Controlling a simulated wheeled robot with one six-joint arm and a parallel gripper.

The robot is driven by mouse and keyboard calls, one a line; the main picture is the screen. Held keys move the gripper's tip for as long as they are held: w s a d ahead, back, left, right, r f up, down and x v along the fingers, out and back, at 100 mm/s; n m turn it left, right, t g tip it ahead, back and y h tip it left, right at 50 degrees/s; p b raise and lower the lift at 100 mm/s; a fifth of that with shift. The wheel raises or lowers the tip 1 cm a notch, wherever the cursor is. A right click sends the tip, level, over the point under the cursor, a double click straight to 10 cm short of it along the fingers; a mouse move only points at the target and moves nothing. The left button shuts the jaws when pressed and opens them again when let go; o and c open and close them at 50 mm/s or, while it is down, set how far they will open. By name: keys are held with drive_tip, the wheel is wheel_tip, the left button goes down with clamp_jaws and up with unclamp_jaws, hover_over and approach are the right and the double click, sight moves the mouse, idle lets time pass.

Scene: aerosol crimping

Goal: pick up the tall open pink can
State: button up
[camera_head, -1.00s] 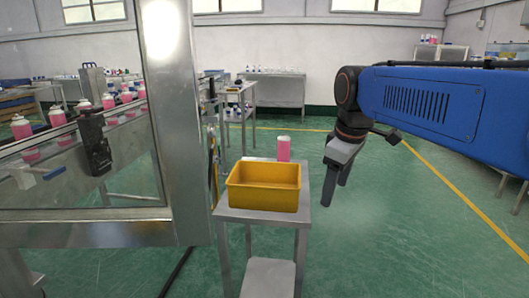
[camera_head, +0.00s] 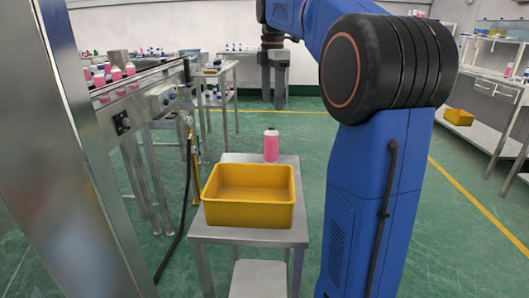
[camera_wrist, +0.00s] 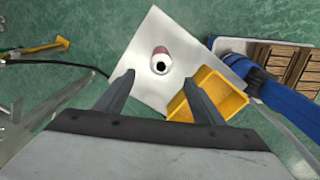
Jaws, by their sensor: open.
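The pink can (camera_head: 271,146) stands upright on a small metal table (camera_head: 200,231), behind the yellow bin. In the wrist view the can (camera_wrist: 161,54) is seen from above, with a white top and a dark round centre. My gripper (camera_head: 273,106) hangs pointing down above and beyond the can in the head view. In the wrist view my gripper (camera_wrist: 163,77) has its two fingers spread apart with nothing between them. The can appears just past the fingertips, roughly centred between them, and is not touched.
A yellow bin (camera_head: 248,213) fills the front of the table; it also shows by the right finger in the wrist view (camera_wrist: 233,101). A metal conveyor (camera_head: 140,98) with several pink cans is at the left. Shelves stand at the far right. Green floor is open behind the table.

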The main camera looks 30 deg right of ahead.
approach(271, 145)
drive_tip(key=f, duration=0.2)
drive_tip(key=w+d+f, duration=0.1)
drive_tip(key=w+f, duration=0.1)
drive_tip(key=f, duration=0.1)
drive_tip(key=shift+w+d+f, duration=0.1)
drive_tip(key=shift+d+f, duration=0.25)
drive_tip(key=shift+a+f, duration=0.15)
drive_tip(key=shift+f, duration=2.55)
drive_tip(key=c, duration=1.1)
